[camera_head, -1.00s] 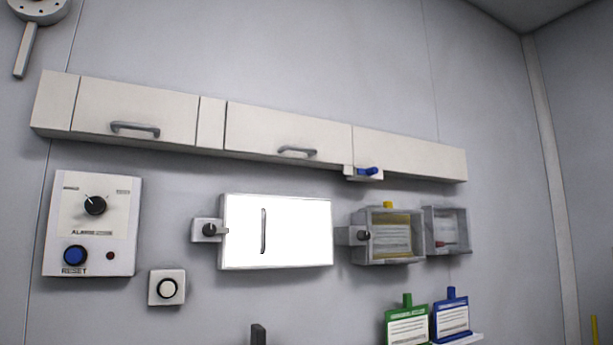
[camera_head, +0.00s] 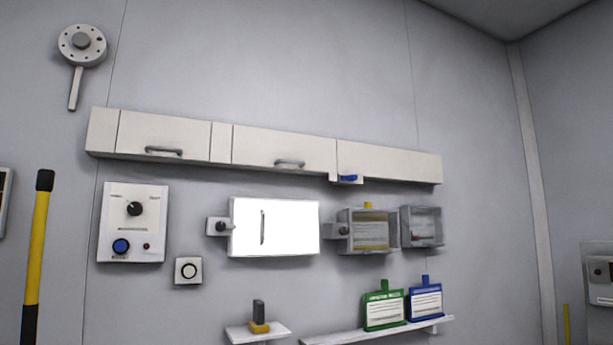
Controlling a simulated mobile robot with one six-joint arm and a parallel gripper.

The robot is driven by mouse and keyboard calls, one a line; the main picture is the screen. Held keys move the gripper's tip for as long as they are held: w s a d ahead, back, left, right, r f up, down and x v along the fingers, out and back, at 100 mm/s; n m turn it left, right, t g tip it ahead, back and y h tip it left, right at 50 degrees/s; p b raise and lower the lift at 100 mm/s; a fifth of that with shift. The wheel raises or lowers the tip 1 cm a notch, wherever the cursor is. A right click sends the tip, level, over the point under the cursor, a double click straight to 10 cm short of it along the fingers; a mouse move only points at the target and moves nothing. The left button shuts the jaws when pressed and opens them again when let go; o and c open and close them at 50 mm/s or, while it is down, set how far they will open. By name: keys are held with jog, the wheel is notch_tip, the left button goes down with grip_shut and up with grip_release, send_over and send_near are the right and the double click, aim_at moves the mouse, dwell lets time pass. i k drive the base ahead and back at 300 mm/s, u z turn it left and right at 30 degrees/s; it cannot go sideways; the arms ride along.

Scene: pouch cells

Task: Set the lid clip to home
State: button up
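A white lit panel or lid (camera_head: 285,228) with a dark vertical handle is on the wall. A small clip-like plate with a dark knob (camera_head: 220,227) sits at its left edge, its short tab reaching to the panel. A similar knobbed plate (camera_head: 341,230) sits at the left of a grey clear-fronted box (camera_head: 367,247) holding a yellowish card. Neither is labelled, so I cannot tell which is the lid clip. A blue lever (camera_head: 348,178) is on a small mount under the cabinets. My gripper is not in view.
Wall cabinets (camera_head: 275,149) run above. Green (camera_head: 384,310) and blue (camera_head: 425,302) tags stand on a low shelf (camera_head: 345,337). A yellow-black pole (camera_head: 37,255) stands far left.

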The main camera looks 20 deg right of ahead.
aim_at(352, 178)
jog(key=z, duration=0.2)
jog(key=i, duration=1.4)
jog(key=z, duration=0.15)
